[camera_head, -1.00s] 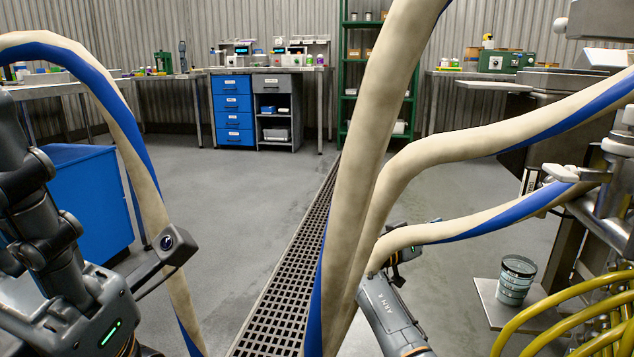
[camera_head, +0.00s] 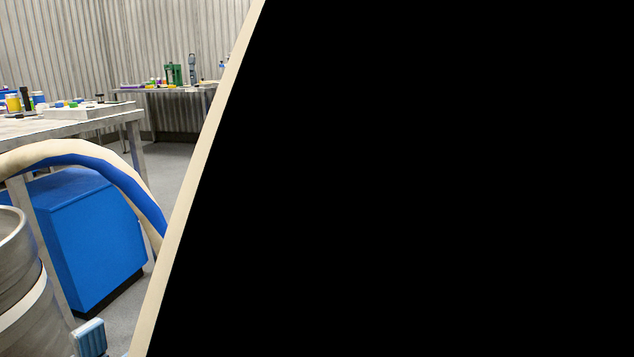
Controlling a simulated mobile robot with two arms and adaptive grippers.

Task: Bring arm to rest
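I see neither of my grippers and no clear arm link in the head view. A solid black area covers the middle and right, hiding whatever is there. A beige edge (camera_head: 195,190) runs slantwise along its left side, very close to the camera.
A blue cabinet (camera_head: 95,240) stands under a workbench (camera_head: 70,126) holding small coloured items. A steel drum-like vessel (camera_head: 20,300) is at bottom left, with a small light-blue object (camera_head: 90,338) beside it. A farther bench carries a green press (camera_head: 173,74). Some floor (camera_head: 172,165) shows between.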

